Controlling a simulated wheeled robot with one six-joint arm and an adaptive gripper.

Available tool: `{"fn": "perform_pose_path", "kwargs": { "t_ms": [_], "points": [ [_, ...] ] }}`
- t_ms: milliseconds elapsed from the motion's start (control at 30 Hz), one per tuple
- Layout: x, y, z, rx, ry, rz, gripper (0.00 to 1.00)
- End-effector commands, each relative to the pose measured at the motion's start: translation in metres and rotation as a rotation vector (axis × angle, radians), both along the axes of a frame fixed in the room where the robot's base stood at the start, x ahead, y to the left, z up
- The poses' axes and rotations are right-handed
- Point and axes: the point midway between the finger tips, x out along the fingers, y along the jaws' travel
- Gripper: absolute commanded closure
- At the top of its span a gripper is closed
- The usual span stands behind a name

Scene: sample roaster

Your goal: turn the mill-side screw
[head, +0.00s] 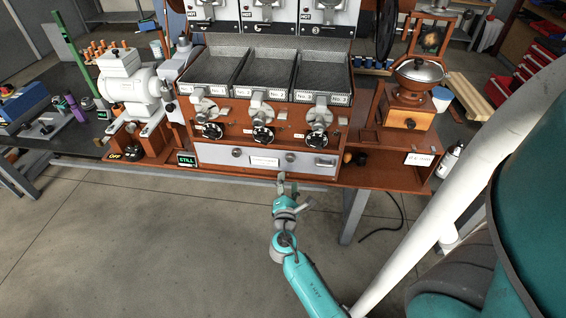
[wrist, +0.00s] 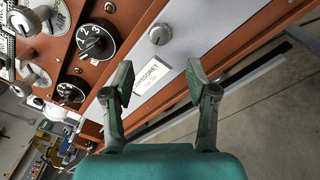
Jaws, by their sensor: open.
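The mill-side screw is a round grey knob (head: 290,157) on the right half of the pale front panel (head: 215,154), on the side towards the hand mill (head: 405,105). In the wrist view this screw (wrist: 159,34) stands beyond my fingertips, above a white label (wrist: 158,88). My gripper (head: 290,190) is open and empty, in front of and below the panel. In the wrist view its two fingers (wrist: 160,75) stand apart with the label showing between them. They look clear of the screw.
A second round knob (head: 237,153) is on the panel's left half. Black numbered dials (head: 263,135) sit above the panel; one dial (wrist: 95,41) is large in the wrist view. A dark round object (head: 360,158) lies on the shelf at right. The floor in front is clear.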

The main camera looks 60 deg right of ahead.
Motion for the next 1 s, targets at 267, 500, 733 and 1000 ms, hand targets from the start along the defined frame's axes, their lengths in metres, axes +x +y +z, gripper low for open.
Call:
{"fn": "perform_pose_path", "kwargs": {
  "t_ms": [267, 500, 733, 1000],
  "points": [
    [0.020, -0.042, 0.001, 0.001, -0.004, -0.002, 0.42],
    [0.037, -0.074, 0.001, 0.002, -0.004, 0.001, 0.42],
    [0.043, -0.087, 0.000, 0.002, -0.003, 0.002, 0.42],
    [0.044, -0.088, 0.000, 0.003, -0.003, 0.003, 0.42]
  ]
}}
